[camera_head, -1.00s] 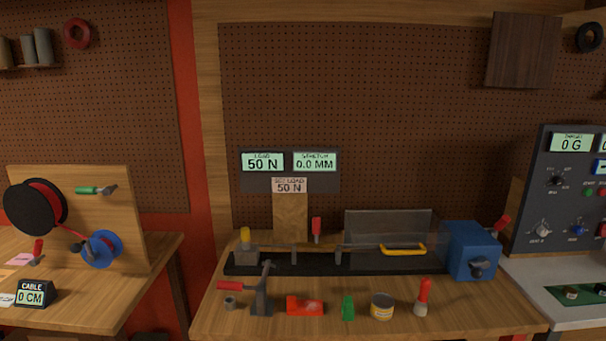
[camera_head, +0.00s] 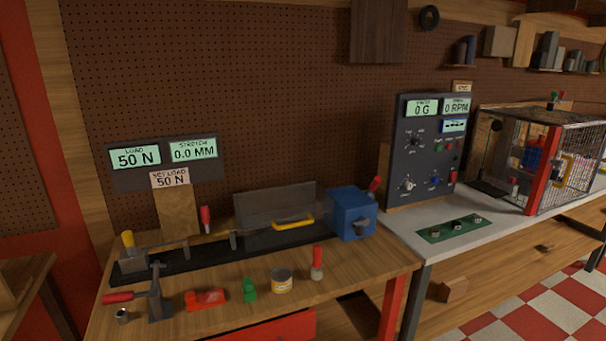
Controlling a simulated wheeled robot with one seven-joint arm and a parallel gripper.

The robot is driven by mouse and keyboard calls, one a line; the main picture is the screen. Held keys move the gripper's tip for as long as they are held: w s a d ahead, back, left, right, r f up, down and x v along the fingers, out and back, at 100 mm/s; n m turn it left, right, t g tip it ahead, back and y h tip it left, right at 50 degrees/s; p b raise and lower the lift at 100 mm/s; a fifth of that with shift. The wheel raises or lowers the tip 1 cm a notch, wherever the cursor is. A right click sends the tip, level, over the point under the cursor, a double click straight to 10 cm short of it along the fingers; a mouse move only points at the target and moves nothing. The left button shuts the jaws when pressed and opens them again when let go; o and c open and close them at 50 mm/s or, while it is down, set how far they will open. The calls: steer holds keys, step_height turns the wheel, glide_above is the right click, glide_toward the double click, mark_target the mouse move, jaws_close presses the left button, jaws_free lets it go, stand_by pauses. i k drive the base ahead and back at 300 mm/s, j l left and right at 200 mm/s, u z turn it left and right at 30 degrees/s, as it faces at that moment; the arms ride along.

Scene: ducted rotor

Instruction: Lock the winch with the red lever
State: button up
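A blue box (camera_head: 351,214), which looks like the winch, stands at the right end of the black test bed on the wooden bench. A red-handled lever (camera_head: 375,186) rises from its upper right side and leans to the right. A dark knob or crank (camera_head: 361,228) sits on its front. Another red-handled lever (camera_head: 205,217) stands upright behind the middle of the bed. A yellow-handled part (camera_head: 128,240) is at the left end. The load display (camera_head: 136,157) reads 50 N and the stretch display (camera_head: 193,149) reads 0.0 MM. My gripper is not in view.
Along the bench front are a red-handled press (camera_head: 156,298), a red block (camera_head: 205,299), a green piece (camera_head: 249,290), a can (camera_head: 281,281) and a red-handled tool (camera_head: 317,264). A control panel (camera_head: 426,150) and wire cage (camera_head: 545,155) stand right. Checkered floor is clear at lower right.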

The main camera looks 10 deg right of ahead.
mark_target(377, 180)
steer(key=i+l+u, duration=0.35)
steer(key=l+u, duration=0.15)
steer(key=i+l+u, duration=0.15)
steer(key=l+u, duration=0.15)
steer(key=l, duration=0.15)
steer(key=i+l+u, duration=0.1)
steer(key=l+u, duration=0.4)
steer(key=l, duration=0.25)
